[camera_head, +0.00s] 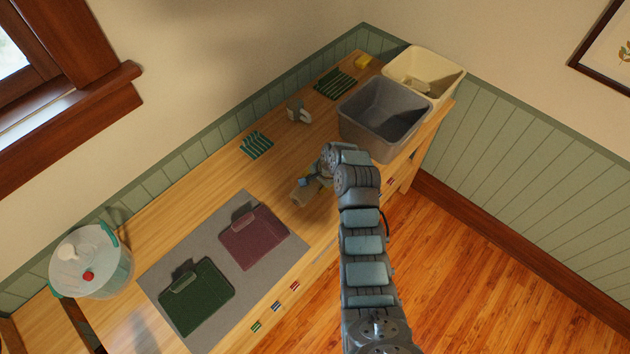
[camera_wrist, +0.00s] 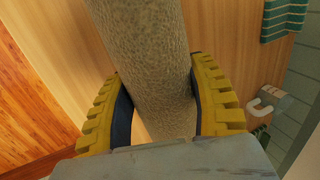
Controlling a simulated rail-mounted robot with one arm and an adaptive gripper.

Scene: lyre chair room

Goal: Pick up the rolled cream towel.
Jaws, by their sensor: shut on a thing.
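The rolled cream towel (camera_head: 302,195) is on or just above the wooden counter, partly hidden by my gripper (camera_head: 313,181) and wrist. In the wrist view the towel (camera_wrist: 145,45) is a thick, rough-textured beige roll running from the top edge down between the two yellow ribbed fingers of my gripper (camera_wrist: 156,85). The fingers are shut on it, one on each side. Its lower end is hidden behind the grey gripper body. I cannot tell whether it touches the counter.
A grey bin (camera_head: 385,118) and a cream bin (camera_head: 425,75) stand at the counter's far right end. Striped green cloths (camera_head: 256,145) (camera_head: 335,84) and a grey-white mug (camera_head: 299,112) lie near the wall. A grey mat (camera_head: 165,272) holds green and maroon folded items. A lidded tub (camera_head: 90,262) stands left.

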